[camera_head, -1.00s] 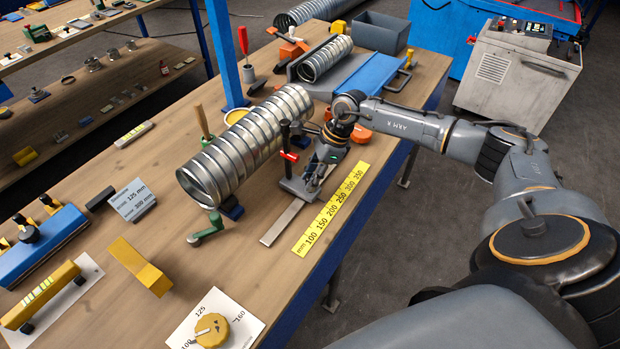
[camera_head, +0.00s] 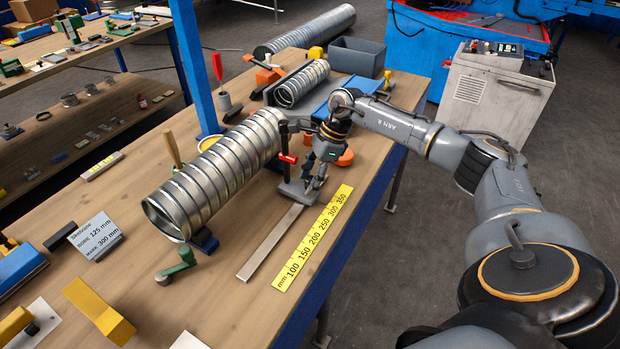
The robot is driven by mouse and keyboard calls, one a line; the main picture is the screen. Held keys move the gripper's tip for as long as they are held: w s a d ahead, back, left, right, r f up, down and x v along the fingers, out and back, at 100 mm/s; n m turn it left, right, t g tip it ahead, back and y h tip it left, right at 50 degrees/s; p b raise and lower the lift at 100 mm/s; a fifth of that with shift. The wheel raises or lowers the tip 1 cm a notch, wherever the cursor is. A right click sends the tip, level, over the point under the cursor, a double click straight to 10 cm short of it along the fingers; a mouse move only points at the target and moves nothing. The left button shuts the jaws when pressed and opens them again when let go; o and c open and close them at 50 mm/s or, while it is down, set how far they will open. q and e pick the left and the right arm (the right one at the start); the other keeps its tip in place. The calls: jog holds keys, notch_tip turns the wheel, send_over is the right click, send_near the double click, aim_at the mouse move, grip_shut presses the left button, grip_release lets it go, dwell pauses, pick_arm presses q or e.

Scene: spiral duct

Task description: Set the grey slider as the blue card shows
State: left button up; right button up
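The grey slider (camera_head: 292,191) sits on the flat metal rail (camera_head: 268,245) beside the yellow mm scale (camera_head: 312,240). Its near edge lies roughly level with the 300 mark; I cannot read it exactly. A dark post with a red lever (camera_head: 287,158) stands at it. The blue-grey card (camera_head: 96,236) at the left reads bore 125 mm, mark 300 mm. My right gripper (camera_head: 314,184) points down at the slider, its fingertips by the slider's upper parts. Whether they are closed on it is too small to tell. My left gripper is out of view.
A spiral duct (camera_head: 212,177) lies just left of the slider. A green crank (camera_head: 176,267) is near its front end. A yellow block (camera_head: 99,310) lies at the front left. An orange disc (camera_head: 345,157) is behind my gripper.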

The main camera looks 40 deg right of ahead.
jog(key=shift+d, duration=0.1)
jog(key=v, duration=1.2)
jog(key=shift+s+f, duration=0.1)
